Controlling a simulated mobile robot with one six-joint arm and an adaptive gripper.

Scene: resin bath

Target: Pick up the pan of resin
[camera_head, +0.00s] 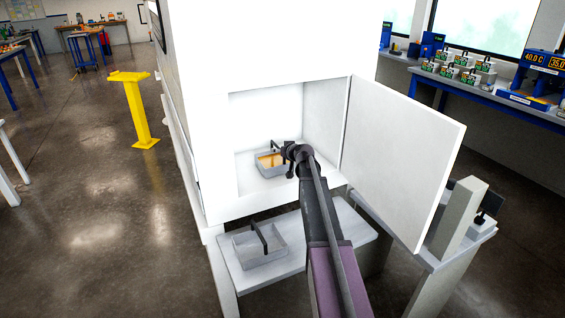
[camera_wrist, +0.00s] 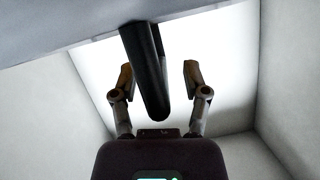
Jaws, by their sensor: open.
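The pan of resin (camera_head: 262,170) is a grey, shallow pan with amber resin (camera_head: 268,160) in it. It stands inside the open white cabinet, and a dark handle (camera_head: 275,146) rises over it. My gripper (camera_head: 291,158) is at the pan's right side in the head view and hides part of it. In the wrist view my gripper (camera_wrist: 159,76) is open. A black handle bar (camera_wrist: 145,70) lies between its two fingers, with a visible gap on both sides. A grey surface at the top of the wrist view may be the pan's wall.
The cabinet door (camera_head: 400,150) hangs open to the right of my arm. A second grey pan (camera_head: 262,258) with a dark handle, apparently empty, sits on the lower white shelf (camera_head: 335,240) in front. A yellow stand (camera_head: 137,110) is at left. White cabinet walls surround the gripper closely.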

